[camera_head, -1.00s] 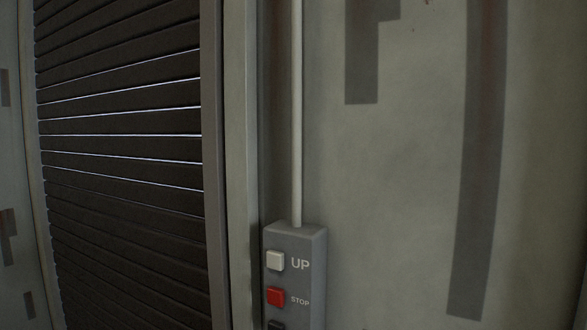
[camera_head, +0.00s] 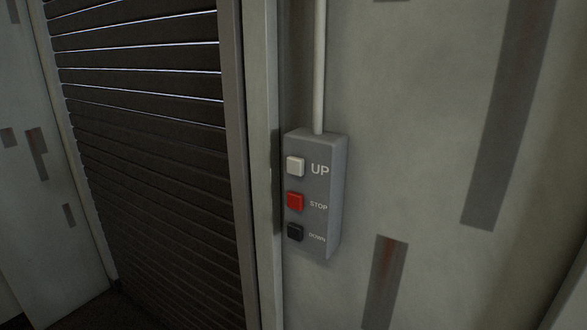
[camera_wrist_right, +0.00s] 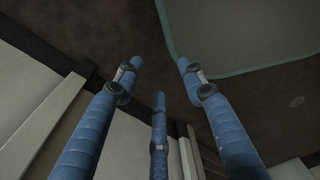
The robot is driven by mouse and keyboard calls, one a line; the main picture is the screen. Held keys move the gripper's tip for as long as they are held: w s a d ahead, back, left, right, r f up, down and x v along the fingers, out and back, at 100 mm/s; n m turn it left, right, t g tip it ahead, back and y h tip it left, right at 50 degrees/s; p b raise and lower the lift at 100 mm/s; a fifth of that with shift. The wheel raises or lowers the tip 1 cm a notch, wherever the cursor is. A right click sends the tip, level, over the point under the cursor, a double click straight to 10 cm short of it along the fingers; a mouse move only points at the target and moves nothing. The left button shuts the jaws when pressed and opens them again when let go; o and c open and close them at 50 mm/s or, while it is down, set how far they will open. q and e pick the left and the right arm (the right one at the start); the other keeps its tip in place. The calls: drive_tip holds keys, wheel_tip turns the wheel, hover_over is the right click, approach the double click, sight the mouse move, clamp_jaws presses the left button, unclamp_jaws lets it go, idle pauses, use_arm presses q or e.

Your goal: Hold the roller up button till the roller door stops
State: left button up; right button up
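A grey control box (camera_head: 320,190) is fixed to the wall right of the roller door. Its white UP button (camera_head: 295,166) is at the top, a red STOP button (camera_head: 295,200) in the middle and a black DOWN button (camera_head: 295,232) at the bottom. The dark slatted roller door (camera_head: 150,130) fills the left of the head view, with thin light gaps between its upper slats. My right gripper (camera_wrist_right: 160,75) shows in the right wrist view with its blue fingers spread apart and nothing between them. My left gripper is in neither view. No gripper touches the box in the head view.
A white conduit (camera_head: 319,70) runs up from the box. A door frame post (camera_head: 258,150) stands between box and door. The wall (camera_head: 420,130) right of the box is bare apart from dark marks. A dark floor strip shows at lower left.

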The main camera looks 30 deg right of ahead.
clamp_jaws()
drive_tip(key=shift+a, duration=0.2)
idle(0.9)
